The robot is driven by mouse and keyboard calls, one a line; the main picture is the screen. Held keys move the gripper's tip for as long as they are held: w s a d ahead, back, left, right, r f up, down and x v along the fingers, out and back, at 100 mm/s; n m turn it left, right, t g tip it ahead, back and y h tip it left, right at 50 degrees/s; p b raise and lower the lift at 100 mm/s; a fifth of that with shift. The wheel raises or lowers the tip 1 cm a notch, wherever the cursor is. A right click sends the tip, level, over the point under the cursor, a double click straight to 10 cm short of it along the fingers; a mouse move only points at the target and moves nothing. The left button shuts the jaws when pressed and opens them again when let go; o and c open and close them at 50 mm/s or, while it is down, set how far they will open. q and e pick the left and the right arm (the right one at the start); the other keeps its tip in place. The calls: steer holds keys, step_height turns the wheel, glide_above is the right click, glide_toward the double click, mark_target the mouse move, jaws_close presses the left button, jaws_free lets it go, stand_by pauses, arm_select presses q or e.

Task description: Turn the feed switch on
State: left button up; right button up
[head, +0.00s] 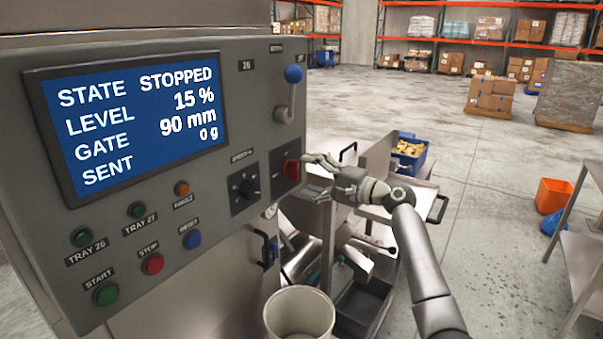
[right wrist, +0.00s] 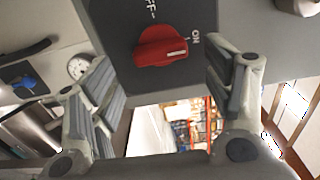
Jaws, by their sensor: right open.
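The feed switch appears to be the red rotary knob (head: 291,170) at the lower right of the grey control panel (head: 240,120); its label is too small to read in the head view. In the right wrist view the red knob (right wrist: 160,46) sits on a dark plate lettered OFF and ON, its white mark toward the ON side. My right gripper (head: 316,172) is open just right of the knob, facing the panel. The knob shows between and beyond the spread fingers; I see no contact. My left gripper is out of view.
The screen (head: 130,115) reads STATE STOPPED. A black selector knob (head: 245,188) is left of the red one, and a blue-balled lever (head: 292,85) is above. Lit-type buttons line the panel's lower left. A beige bin (head: 300,313) and metal trays stand below.

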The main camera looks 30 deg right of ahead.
steer(key=v, duration=0.8)
steer(key=shift+s, duration=0.25)
steer(key=shift+d, duration=0.15)
